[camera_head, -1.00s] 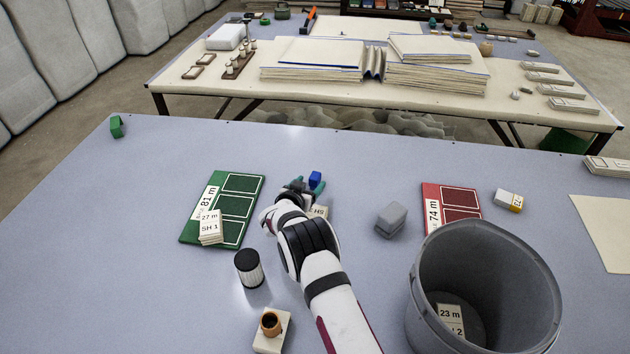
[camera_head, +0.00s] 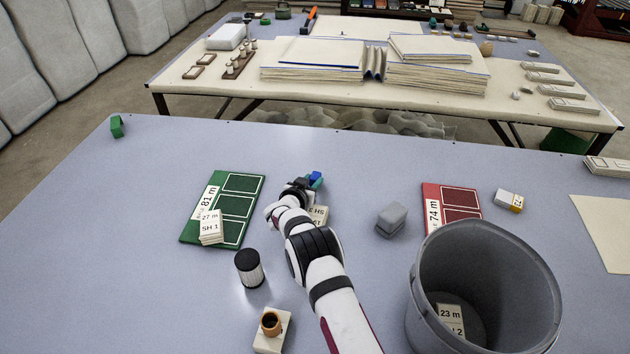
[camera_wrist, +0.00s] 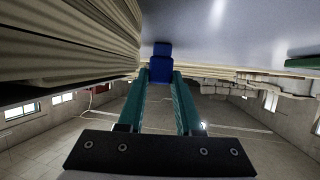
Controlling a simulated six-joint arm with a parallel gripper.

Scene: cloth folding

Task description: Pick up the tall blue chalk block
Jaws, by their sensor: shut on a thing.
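The blue chalk block (camera_head: 316,176) shows at the end of my arm, just right of the green board, and is partly hidden by the gripper. In the wrist view the blue block (camera_wrist: 160,68) sits between the teal fingertips. A second blue patch adjoins it there; I cannot tell whether it is part of the block, another block or a reflection. My gripper (camera_head: 310,183) is shut on the block, and its two fingers also show in the wrist view (camera_wrist: 160,82). I cannot tell whether the block is clear of the table.
White label cards (camera_head: 319,214) lie beside my wrist. The green board (camera_head: 252,209) is to the left, the red board (camera_head: 462,214) and grey block (camera_head: 391,220) to the right. A grey bucket (camera_head: 540,300) and a dark-topped cylinder (camera_head: 249,268) stand nearer. Table beyond the gripper is clear.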

